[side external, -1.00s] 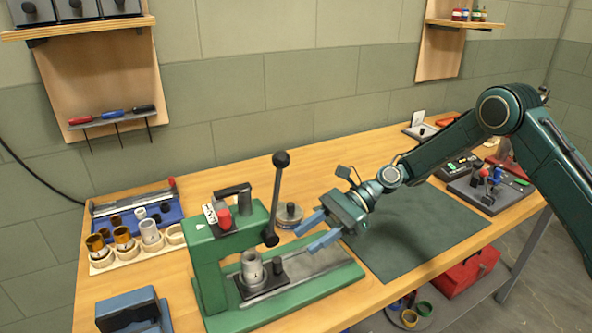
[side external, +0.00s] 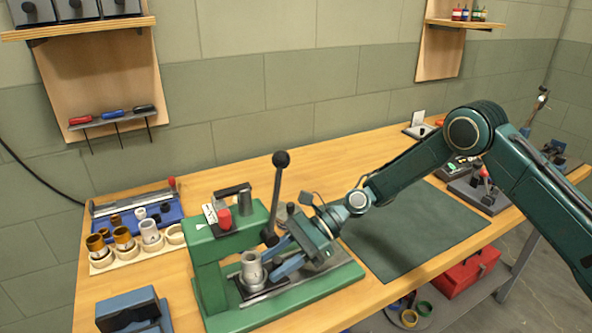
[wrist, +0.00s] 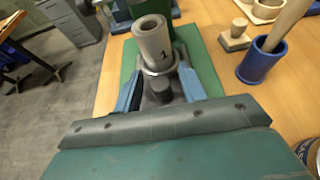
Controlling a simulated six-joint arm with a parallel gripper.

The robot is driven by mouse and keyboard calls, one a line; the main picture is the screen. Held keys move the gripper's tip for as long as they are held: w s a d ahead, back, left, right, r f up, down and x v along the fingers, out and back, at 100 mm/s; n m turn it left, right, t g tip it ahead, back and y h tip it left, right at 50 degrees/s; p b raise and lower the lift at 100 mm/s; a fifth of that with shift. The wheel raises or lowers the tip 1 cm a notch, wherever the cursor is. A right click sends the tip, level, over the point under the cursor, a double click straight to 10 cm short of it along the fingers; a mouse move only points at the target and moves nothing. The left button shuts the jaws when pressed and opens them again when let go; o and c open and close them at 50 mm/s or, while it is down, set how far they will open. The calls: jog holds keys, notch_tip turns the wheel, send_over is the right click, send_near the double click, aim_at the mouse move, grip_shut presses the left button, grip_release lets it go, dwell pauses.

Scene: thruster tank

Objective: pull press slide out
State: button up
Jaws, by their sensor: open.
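The green press (side external: 208,262) stands on the bench with its lever (side external: 277,195) upright. Its slide (side external: 262,291) is a dark plate on the rail of the green base, carrying a grey metal cylinder (side external: 252,269) and a short dark knob. My gripper (side external: 278,260) is low over the base, its blue fingers pointing left towards the slide. In the wrist view the open fingers (wrist: 158,92) lie on either side of the dark knob (wrist: 160,90), with the grey cylinder (wrist: 153,42) just beyond. I cannot tell whether the fingers touch the knob.
A wooden holder with rings and sleeves (side external: 125,252) and a blue tray (side external: 140,218) lie left of the press. A blue-grey block (side external: 130,312) is at the front left. The dark green mat (side external: 410,235) right of the press is clear.

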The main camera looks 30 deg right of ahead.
grip_shut()
jog(key=shift+d, duration=0.15)
jog(key=d, duration=1.2)
jog(key=shift+d, duration=0.2)
jog(key=shift+c, duration=1.3)
grip_release()
jog(key=shift+o, duration=1.3)
